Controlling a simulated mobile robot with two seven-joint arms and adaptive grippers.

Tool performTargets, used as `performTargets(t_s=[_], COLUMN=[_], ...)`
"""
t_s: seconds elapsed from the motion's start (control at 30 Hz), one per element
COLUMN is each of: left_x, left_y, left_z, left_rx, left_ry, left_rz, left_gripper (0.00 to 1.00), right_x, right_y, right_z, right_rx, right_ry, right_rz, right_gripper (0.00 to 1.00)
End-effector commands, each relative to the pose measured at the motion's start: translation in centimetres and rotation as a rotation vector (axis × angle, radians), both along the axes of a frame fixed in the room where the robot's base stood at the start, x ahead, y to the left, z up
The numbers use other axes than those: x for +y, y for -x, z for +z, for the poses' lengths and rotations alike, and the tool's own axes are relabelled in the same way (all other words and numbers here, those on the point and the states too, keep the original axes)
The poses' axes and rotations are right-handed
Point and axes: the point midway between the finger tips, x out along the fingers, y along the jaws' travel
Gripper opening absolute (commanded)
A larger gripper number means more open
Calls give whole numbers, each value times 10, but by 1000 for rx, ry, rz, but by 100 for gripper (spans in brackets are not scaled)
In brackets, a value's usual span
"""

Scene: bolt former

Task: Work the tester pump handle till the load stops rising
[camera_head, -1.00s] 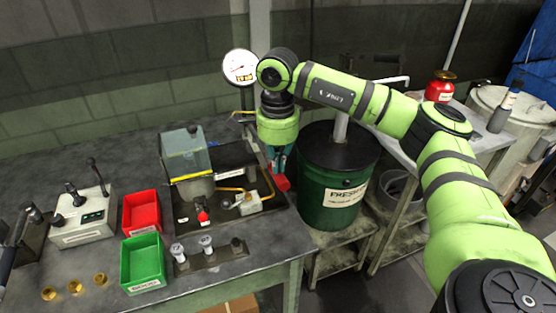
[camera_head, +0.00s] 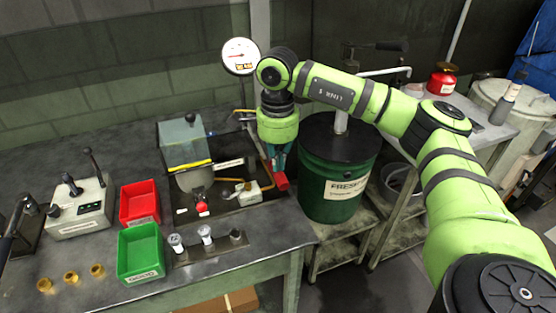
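The tester sits in a dark tray (camera_head: 262,203) on the bench, with a clear guard box (camera_head: 184,142) and a small pale block (camera_head: 246,192) on a brass-coloured pipe. A round white dial gauge (camera_head: 240,55) with a small readout stands behind it; its red needle points left and its figures are too small to read. My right gripper (camera_head: 280,176) points down at the tray's right side. Its teal fingers look shut around a red grip (camera_head: 282,183), which I take as the pump handle's end; the rest of the handle is hidden. My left gripper is out of view.
A dark green drum (camera_head: 327,190) stands just right of the bench, close to my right gripper. Red (camera_head: 140,203) and green (camera_head: 141,255) bins, brass pieces (camera_head: 71,278) and a lever box (camera_head: 80,209) are at the left.

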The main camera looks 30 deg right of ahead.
Motion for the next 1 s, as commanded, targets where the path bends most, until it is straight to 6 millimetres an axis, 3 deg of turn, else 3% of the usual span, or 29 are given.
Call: performTargets(t_s=[0.8,1.0], left_x=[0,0], left_y=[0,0], left_z=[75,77], left_rx=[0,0], left_ry=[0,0], left_rz=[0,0], left_gripper=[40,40], right_x=[0,0], right_y=[0,0], right_z=[103,108], right_rx=[-1,1], right_ry=[-2,-1], right_rz=[0,0], right_gripper=[0,0])
